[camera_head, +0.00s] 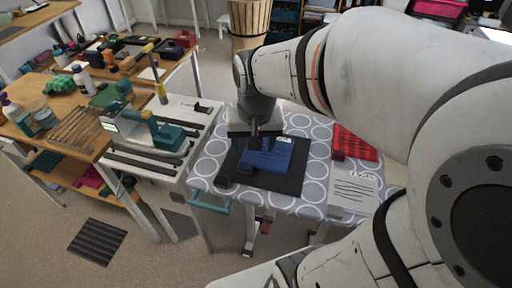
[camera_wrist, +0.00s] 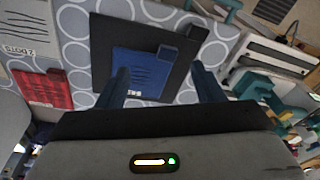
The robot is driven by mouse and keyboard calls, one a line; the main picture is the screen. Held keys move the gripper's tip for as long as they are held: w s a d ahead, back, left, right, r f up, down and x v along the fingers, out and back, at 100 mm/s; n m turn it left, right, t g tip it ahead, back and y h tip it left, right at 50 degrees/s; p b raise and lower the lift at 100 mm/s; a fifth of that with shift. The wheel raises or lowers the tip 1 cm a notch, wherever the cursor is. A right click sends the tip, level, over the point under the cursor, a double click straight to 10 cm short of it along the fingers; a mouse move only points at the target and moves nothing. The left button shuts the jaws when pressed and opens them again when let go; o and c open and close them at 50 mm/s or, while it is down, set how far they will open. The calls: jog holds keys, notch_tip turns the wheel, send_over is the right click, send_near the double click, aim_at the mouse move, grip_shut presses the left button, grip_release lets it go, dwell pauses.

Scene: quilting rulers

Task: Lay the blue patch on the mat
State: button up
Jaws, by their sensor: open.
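The blue patch (camera_head: 268,157) lies on the dark mat (camera_head: 291,183), with a raised blue block at one edge. In the wrist view the patch (camera_wrist: 138,72) appears within the outline of the mat (camera_wrist: 106,48), and its edge nearest my gripper is partly hidden. The mat has its own dark block at a corner. My gripper (camera_head: 264,141) is above the patch's far side in the head view. Whether the fingers touch the patch cannot be told.
A red patch (camera_head: 354,142) and a white printed patch (camera_head: 353,190) lie on the circle-patterned table cover (camera_head: 316,127) to the right. A grey machine bed with a teal part (camera_head: 168,137) and a cluttered wooden bench (camera_head: 62,103) stand to the left.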

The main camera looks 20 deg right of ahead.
jog(key=s+r+n+t, duration=0.1)
jog(key=s+n, duration=0.2)
jog(key=s, duration=0.3)
jog(key=shift+r, duration=0.15)
